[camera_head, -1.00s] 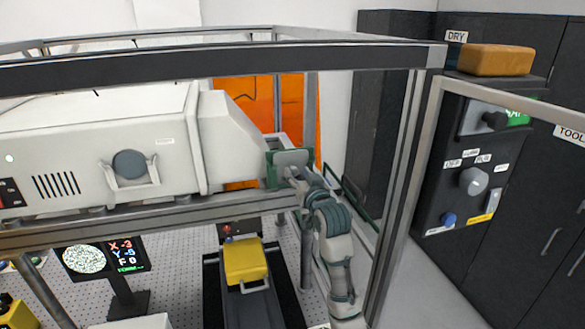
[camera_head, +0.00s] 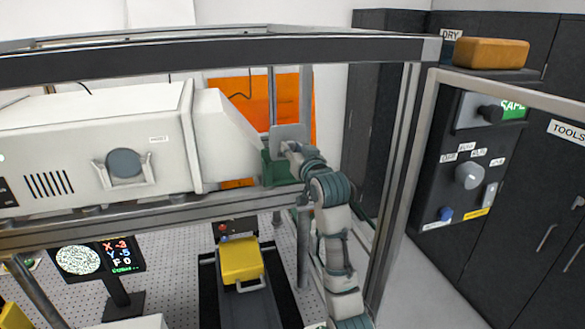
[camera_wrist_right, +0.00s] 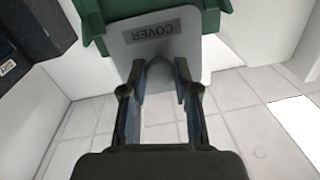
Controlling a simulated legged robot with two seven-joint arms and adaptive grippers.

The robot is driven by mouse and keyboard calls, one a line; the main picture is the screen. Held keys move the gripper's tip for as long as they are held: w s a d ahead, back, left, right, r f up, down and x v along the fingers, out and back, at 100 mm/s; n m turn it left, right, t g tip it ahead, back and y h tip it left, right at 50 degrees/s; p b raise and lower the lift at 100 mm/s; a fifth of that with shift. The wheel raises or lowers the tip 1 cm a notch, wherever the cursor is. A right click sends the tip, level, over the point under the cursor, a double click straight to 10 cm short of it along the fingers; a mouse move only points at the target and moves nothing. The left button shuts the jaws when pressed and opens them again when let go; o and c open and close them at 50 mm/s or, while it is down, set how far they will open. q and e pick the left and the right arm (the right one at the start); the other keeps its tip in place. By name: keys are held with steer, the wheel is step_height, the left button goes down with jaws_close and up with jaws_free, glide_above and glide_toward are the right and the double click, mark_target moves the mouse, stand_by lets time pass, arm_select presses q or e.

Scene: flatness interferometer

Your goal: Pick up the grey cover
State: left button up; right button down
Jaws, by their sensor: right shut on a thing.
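The grey cover (camera_head: 289,131) is a flat plate at the right end of the white instrument housing. In the wrist view the cover (camera_wrist_right: 188,48) shows its "COVER" label upside down and a rounded grip tab. My right gripper (camera_head: 292,149) is shut on this tab, with a finger on each side. The cover stands above the green holder (camera_head: 279,172). Its lower part is hidden behind my gripper, so I cannot tell whether it is fully clear of the holder. The holder also shows behind the cover in the wrist view (camera_wrist_right: 92,18). My left gripper is not in view.
A metal frame post (camera_head: 398,165) stands close right of my right arm, with a top beam (camera_head: 200,56) above. The white housing (camera_head: 90,140) is to the left. Below are a yellow block (camera_head: 241,262) and a small display (camera_head: 122,253).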

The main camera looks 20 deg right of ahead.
mark_target(285, 126)
steer(key=r, duration=0.4)
steer(key=shift+a+r, duration=0.2)
steer(key=shift+r, duration=0.1)
steer(key=shift+s+r+b, duration=0.25)
steer(key=shift+s+b, duration=0.05)
steer(key=shift+b, duration=0.2)
steer(key=s+d+b, duration=0.1)
steer(key=s+b, duration=0.4)
steer(key=s, duration=1.2)
steer(key=shift+s+d+b, duration=0.2)
steer(key=shift+b, duration=0.1)
steer(key=shift+w, duration=0.15)
